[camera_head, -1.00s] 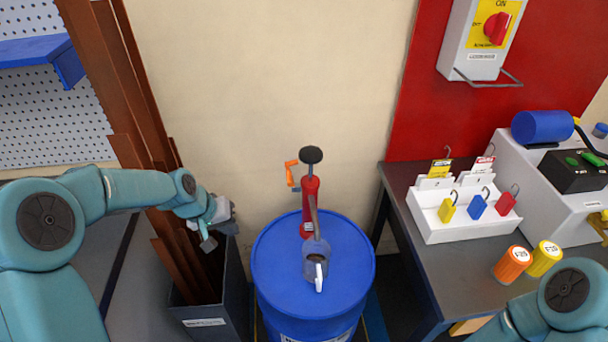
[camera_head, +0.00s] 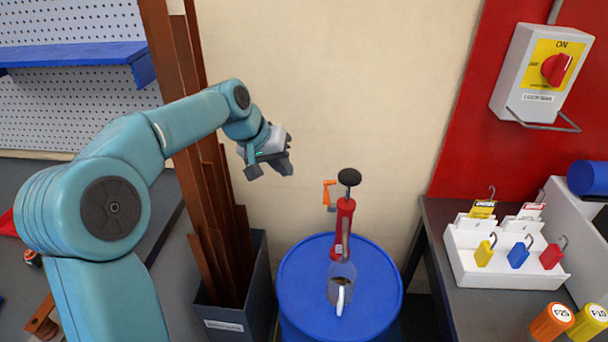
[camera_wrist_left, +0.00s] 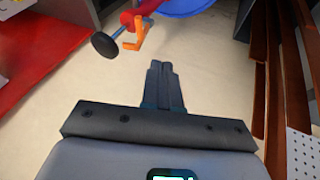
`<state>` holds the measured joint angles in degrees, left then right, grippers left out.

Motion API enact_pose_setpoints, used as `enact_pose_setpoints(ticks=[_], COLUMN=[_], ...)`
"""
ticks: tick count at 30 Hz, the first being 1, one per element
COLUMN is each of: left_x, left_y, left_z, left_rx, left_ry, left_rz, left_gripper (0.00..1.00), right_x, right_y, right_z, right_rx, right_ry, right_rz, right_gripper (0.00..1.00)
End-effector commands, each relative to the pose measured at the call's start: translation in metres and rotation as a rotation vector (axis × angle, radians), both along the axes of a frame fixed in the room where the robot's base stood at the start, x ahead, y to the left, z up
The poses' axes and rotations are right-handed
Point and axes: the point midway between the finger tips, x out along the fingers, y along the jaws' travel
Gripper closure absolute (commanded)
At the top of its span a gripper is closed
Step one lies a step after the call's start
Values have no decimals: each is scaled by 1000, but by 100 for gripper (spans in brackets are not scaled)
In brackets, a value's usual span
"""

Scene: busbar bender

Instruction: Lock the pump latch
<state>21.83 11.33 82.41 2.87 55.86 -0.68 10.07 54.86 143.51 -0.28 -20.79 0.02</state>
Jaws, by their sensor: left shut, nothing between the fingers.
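The red hand pump (camera_head: 342,228) with a black knob (camera_head: 349,177) stands upright on the blue drum (camera_head: 295,285). An orange latch (camera_head: 328,194) sticks out to the left of the pump's upper part. My left gripper (camera_head: 284,167) is up and to the left of the latch, apart from it, shut and empty. In the left wrist view, the closed fingers (camera_wrist_left: 162,68) show below the orange latch (camera_wrist_left: 138,38) and the black knob (camera_wrist_left: 104,45). My right gripper is not seen.
Tall brown bars (camera_head: 205,190) stand in a grey bin (camera_head: 258,280) left of the drum. A dark table (camera_head: 440,225) at the right holds a white rack with padlocks (camera_head: 515,263).

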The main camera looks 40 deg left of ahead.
Motion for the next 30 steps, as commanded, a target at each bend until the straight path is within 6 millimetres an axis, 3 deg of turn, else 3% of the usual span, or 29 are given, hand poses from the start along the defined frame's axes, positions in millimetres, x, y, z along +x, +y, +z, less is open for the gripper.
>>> enact_pose_setpoints(ticks=[12, 19, 30], left_x=[42, 57, 60], left_y=[-17, -44, -48], left_z=[-74, -83, -86], left_rx=[-1, 0, 1], left_ry=[2, 1, 0], left_rz=[-2, -4, -2], left_gripper=[100, 100, 100], right_x=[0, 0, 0], right_y=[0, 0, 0], right_z=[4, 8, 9], right_rx=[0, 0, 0], right_ry=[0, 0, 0], right_rz=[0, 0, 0], right_gripper=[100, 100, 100])
